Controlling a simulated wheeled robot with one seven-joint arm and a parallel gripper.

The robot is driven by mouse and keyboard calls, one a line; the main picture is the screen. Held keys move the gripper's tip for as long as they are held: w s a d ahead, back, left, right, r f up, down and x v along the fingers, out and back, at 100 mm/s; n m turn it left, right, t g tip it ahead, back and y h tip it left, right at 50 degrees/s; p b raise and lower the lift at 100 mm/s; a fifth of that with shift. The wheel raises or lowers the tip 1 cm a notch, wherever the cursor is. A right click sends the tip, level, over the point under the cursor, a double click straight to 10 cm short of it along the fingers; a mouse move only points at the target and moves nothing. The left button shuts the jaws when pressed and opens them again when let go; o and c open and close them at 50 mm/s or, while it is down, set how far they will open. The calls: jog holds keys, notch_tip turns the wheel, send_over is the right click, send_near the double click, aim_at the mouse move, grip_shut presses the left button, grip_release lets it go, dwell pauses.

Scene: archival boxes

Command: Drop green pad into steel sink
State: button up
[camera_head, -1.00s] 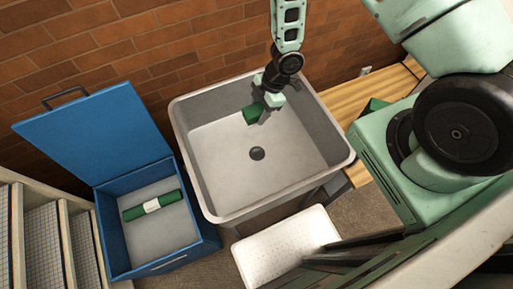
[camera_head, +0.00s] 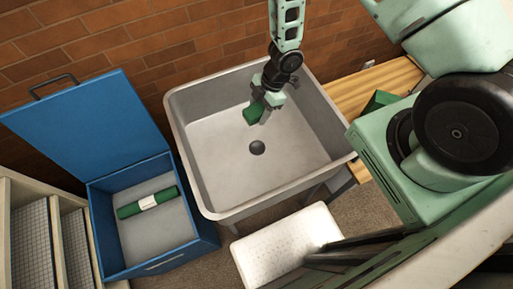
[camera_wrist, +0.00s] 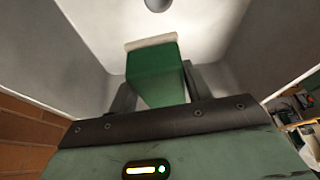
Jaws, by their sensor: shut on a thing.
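The green pad (camera_head: 252,115) is a small green block with a pale layer at one end, seen in the wrist view (camera_wrist: 155,72). My gripper (camera_head: 262,112) is shut on it, with its dark fingers on both sides of the pad in the wrist view (camera_wrist: 158,90). The grey steel sink (camera_head: 205,177) stands in the middle of the head view, with a round dark drain in its floor. The gripper and pad are over the sink's basin, toward its back wall. The head view does not clearly show how high the pad is above the sink floor.
An open blue box (camera_head: 98,222) left of the sink holds a green roll with a white band (camera_head: 148,202). A white perforated tray (camera_head: 285,245) lies in front of the sink. A wooden bench (camera_head: 372,88) is at right, with a green item (camera_head: 378,101) on it.

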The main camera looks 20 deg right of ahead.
jog(key=o, duration=1)
jog(key=shift+r, duration=0.1)
jog(key=s+v, duration=0.1)
jog(key=v, duration=1.6)
jog(key=shift+w+p, duration=0.4)
jog(key=shift+r, duration=0.15)
